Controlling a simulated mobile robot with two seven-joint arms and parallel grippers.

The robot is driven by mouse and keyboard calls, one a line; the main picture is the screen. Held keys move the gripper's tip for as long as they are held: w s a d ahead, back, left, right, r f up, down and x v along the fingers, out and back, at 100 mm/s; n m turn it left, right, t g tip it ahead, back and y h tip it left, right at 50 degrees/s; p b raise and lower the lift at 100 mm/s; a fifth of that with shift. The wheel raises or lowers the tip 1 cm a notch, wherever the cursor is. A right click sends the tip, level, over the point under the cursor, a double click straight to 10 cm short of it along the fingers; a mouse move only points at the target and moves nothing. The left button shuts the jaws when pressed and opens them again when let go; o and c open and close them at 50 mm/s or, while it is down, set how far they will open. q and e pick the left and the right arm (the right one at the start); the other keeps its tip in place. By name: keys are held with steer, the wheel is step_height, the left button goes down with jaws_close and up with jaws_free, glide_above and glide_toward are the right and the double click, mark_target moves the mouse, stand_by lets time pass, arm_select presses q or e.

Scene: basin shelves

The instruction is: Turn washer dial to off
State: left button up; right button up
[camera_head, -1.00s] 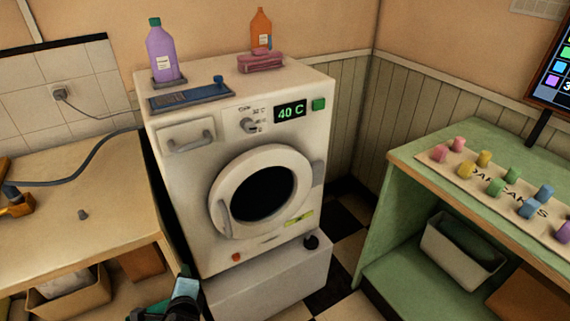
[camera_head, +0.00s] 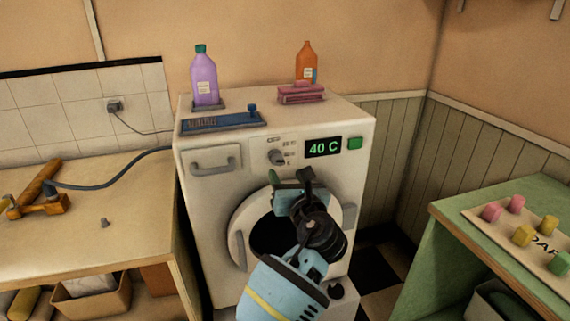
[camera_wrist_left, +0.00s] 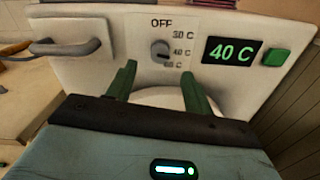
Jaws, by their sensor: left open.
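The washer (camera_head: 208,215) is white, with a round door and a control panel on its upper front. Its dial (camera_head: 276,157) is a small grey knob beside printed marks; the left wrist view shows the dial (camera_wrist_left: 160,50) below the word OFF, with 30 C, 40 C and another mark at its right. The display (camera_head: 323,148) reads 40 C. My left gripper (camera_head: 291,179) is in front of the washer, just below the dial and apart from it. Its green fingers (camera_wrist_left: 158,78) are open and empty, with the dial beyond the gap. My right gripper is not in view.
A green button (camera_head: 355,143) is right of the display, and a drawer handle (camera_head: 213,163) is at the left. A purple bottle (camera_head: 204,78), an orange bottle (camera_head: 306,64) and a pink stack (camera_head: 301,93) stand on top. A wooden counter (camera_head: 120,235) is at left, a green table (camera_head: 520,190) at right.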

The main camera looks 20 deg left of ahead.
mark_target(278, 159)
arm_select(q)
steer(key=x, duration=0.7)
steer(key=shift+b, duration=0.35)
